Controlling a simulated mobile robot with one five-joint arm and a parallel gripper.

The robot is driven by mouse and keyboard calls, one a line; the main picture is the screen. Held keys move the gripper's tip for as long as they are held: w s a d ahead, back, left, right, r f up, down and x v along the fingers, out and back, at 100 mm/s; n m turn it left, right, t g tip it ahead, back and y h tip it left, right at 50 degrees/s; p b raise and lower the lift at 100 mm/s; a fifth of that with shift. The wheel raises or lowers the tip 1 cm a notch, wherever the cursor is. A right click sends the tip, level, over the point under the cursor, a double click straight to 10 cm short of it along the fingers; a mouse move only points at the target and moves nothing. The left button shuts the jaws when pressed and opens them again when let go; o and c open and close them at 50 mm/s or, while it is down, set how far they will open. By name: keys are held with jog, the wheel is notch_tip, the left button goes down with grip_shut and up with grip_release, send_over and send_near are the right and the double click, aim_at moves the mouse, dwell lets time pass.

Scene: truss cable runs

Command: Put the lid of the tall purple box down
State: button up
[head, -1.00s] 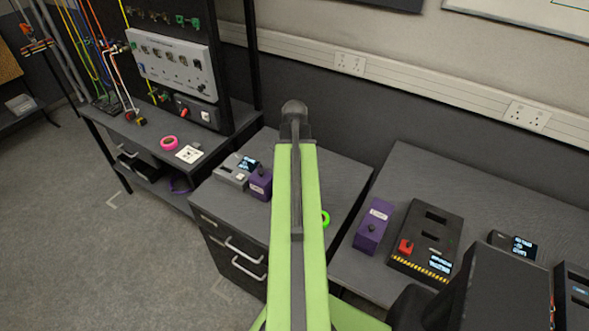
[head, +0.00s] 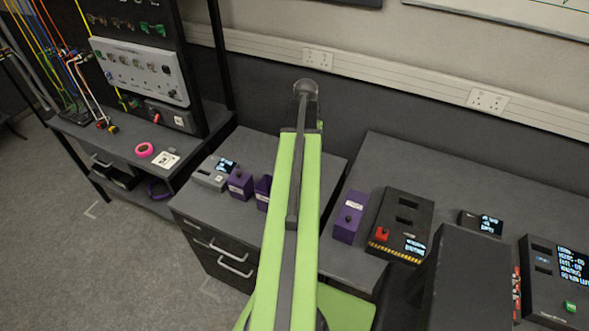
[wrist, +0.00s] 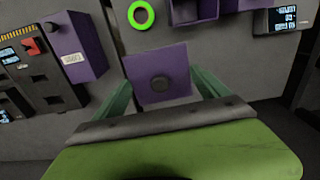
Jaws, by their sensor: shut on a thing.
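My gripper (wrist: 160,95) has its green fingers on either side of a square purple lid (wrist: 148,92) with a dark round knob, and is shut on it. The lid is above the grey surfaces; its height is hard to judge. In the head view my arm hides the lid. I cannot tell which box is the tall one.
A grey device (head: 212,175) stands left of the boxes on the drawer unit (head: 215,213). A green ring (wrist: 140,14) lies there in the wrist view. The bench's rear is mostly clear.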

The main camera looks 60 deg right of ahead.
jog(key=s+d+f+b, duration=0.3)
jog(key=d+f+b, duration=0.4)
jog(key=f+b, duration=0.4)
jog(key=w+f+b, duration=0.1)
jog(key=w+f, duration=0.1)
jog(key=w, duration=0.1)
jog(key=w+f+b, duration=0.2)
jog(key=w+f, duration=0.1)
jog(key=w, duration=0.1)
jog(key=w+f+b, duration=0.2)
jog(key=w, duration=0.2)
jog(key=shift+w+d+f, duration=0.1)
jog(key=shift+d+f, duration=0.05)
jog(key=shift+f, duration=0.2)
jog(key=shift+w, duration=0.2)
notch_tip(320, 180, down, 4)
jog(key=b, duration=0.5)
jog(key=shift+f, duration=0.15)
jog(key=shift+r+p, duration=0.25)
jog(key=shift+p, duration=0.05)
